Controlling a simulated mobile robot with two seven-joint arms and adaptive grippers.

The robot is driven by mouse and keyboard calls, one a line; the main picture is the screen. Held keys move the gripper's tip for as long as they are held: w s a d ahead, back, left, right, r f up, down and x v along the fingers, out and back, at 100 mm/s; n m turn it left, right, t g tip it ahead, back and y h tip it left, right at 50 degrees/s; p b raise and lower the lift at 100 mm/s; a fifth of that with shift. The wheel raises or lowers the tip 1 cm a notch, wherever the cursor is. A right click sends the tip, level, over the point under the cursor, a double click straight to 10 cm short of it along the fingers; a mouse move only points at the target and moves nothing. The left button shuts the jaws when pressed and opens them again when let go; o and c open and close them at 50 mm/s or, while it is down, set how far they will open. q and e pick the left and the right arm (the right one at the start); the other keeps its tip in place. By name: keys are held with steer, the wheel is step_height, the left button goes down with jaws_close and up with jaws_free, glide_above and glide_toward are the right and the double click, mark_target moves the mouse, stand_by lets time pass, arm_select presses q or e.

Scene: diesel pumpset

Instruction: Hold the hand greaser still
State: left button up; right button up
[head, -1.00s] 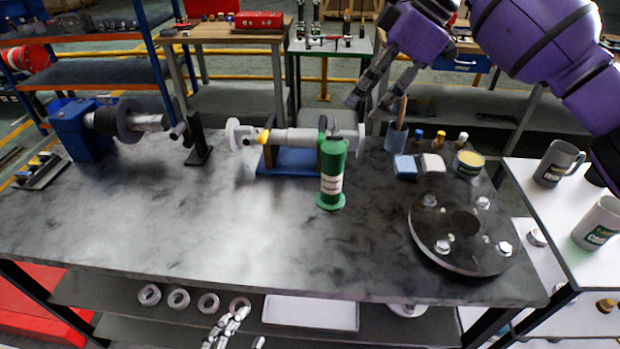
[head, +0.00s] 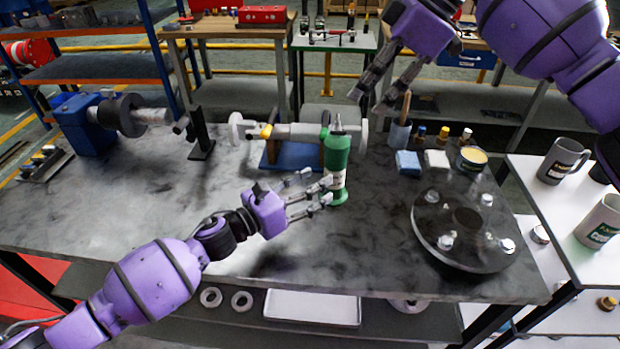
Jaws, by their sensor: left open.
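The hand greaser (head: 337,152), a green cylinder with a pale label and a green foot, stands roughly upright on the dark mottled bench top (head: 200,215). My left gripper (head: 318,186) is open. Its fingers point right at the greaser's lower half, and some fingertips overlap the label and foot in the picture. I cannot tell whether they touch it. My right gripper (head: 374,98) is raised at the back of the bench, with its fingers apart and nothing between them.
A grey shaft assembly on a blue stand (head: 292,155) is just behind the greaser. A round dark flange with bolts (head: 464,232) lies to the right. A brush pot (head: 398,135), sponges and a yellow-topped tin (head: 471,158) stand at the back right. The bench's left middle is clear.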

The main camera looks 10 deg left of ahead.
mark_target(327, 169)
arm_select(q)
steer(key=shift+w+a+r+m, duration=0.15)
steer(key=shift+w+m, duration=0.15)
steer(key=shift+w, duration=0.65)
steer(key=shift+x, duration=3.7)
jaws_close()
steer(key=shift+o, duration=0.3)
jaws_free()
jaws_close()
